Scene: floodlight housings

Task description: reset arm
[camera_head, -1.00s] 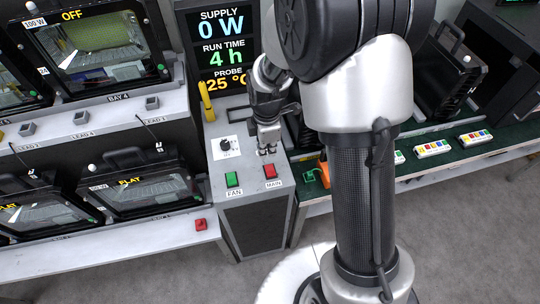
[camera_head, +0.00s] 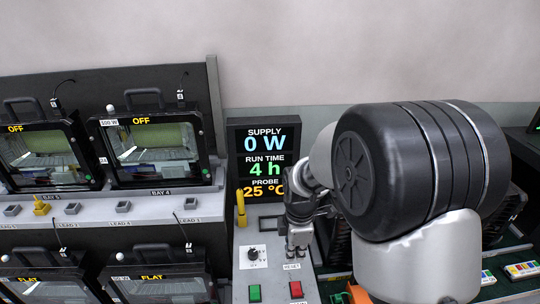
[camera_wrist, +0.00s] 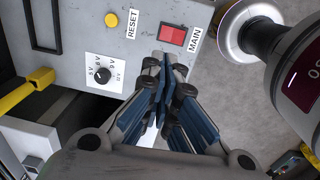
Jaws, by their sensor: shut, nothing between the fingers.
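My gripper (camera_head: 298,243) is shut and empty, above the grey control pedestal (camera_head: 270,222). In the wrist view my gripper (camera_wrist: 163,62) has its fingertips together just below the red MAIN switch (camera_wrist: 172,36), in front of the panel; whether they touch it I cannot tell. The red switch also shows in the head view (camera_head: 296,289), beside the green switch (camera_head: 254,293). A black dial (camera_head: 252,254) on a white plate sits left of my gripper. A yellow RESET button (camera_wrist: 111,19) shows in the wrist view. My arm hides the area to the right.
A display (camera_head: 264,160) behind the pedestal reads SUPPLY 0 W, RUN TIME 4 h, PROBE 25 °C. Floodlight housings (camera_head: 150,150) marked OFF stand on the upper left shelf, others marked FLAT below. A yellow handle (camera_head: 241,208) stands at the pedestal's left edge.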

